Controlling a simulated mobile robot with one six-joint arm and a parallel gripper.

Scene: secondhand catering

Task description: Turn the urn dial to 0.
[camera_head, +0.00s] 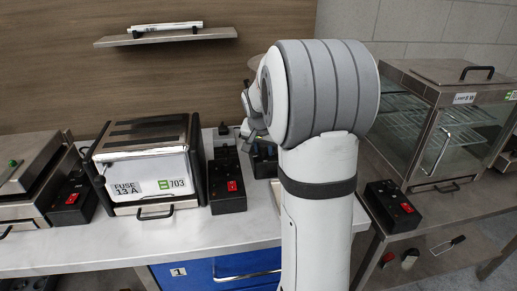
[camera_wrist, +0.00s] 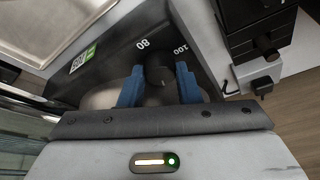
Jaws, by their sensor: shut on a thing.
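In the wrist view, my gripper (camera_wrist: 159,84) has its two blue fingers closed on either side of a dark round dial (camera_wrist: 160,66). The dial sits on a black panel (camera_wrist: 115,62) printed with "80" to the left of the dial and "100" to the right. The rest of the scale, including any 0, and the dial's pointer cannot be made out. A green label is on the panel's left part. In the head view my arm covers most of the urn and the dial.
A boxy appliance (camera_head: 147,166) labelled "FUSE 13 A" stands left of my arm, with a black switch box (camera_head: 228,180) beside it. A glass cabinet (camera_head: 452,118) and another switch box (camera_head: 392,206) are at right. A wall shelf (camera_head: 165,38) is above.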

